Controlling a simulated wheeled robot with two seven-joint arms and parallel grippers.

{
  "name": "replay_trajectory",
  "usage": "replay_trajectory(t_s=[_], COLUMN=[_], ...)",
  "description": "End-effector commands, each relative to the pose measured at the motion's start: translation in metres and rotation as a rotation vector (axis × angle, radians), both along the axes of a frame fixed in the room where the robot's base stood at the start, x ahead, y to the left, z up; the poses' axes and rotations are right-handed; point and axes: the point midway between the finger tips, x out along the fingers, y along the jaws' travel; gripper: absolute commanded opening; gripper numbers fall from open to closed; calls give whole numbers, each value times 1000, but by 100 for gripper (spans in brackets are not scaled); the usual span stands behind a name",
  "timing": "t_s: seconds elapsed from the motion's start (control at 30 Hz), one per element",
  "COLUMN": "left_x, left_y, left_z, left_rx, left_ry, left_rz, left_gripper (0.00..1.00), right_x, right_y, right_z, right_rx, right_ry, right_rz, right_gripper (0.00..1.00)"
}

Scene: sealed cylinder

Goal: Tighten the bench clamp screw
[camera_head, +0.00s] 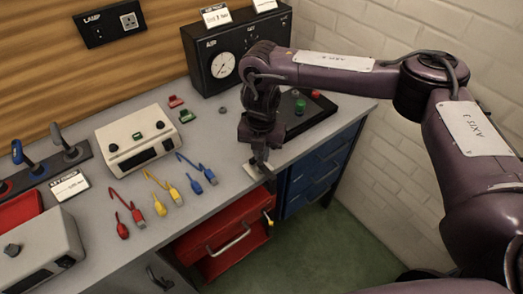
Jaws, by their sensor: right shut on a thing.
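My right gripper (259,156) comes down from above at the bench's front edge, with its fingers shut. Below the fingers is a small pale grey piece (256,170) at the edge, which looks like part of the bench clamp. The thing between the fingers is mostly hidden by the gripper, so I cannot tell how the clamp screw sits or how far it is turned. My left gripper is not in view.
The grey bench (215,200) carries a cream box (134,138), red, yellow and blue cables, and a black gauge unit (236,60). A black panel (310,120) with buttons lies right of the gripper. An open red drawer (222,235) juts out below. Green floor is clear at right.

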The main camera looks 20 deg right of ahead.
Motion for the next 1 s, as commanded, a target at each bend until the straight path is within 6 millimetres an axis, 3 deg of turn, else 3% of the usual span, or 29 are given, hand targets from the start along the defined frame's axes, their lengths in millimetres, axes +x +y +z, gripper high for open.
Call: replay_trajectory(t_s=[0.5,1.0], left_x=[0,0], left_y=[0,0], left_z=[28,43], left_rx=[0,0], left_ry=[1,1], left_rz=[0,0], left_gripper=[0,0], right_x=[4,5], right_y=[0,0], right_z=[8,6], right_rx=[3,4], right_ry=[-9,-12], right_rz=[-469,-691], right_gripper=[0,0])
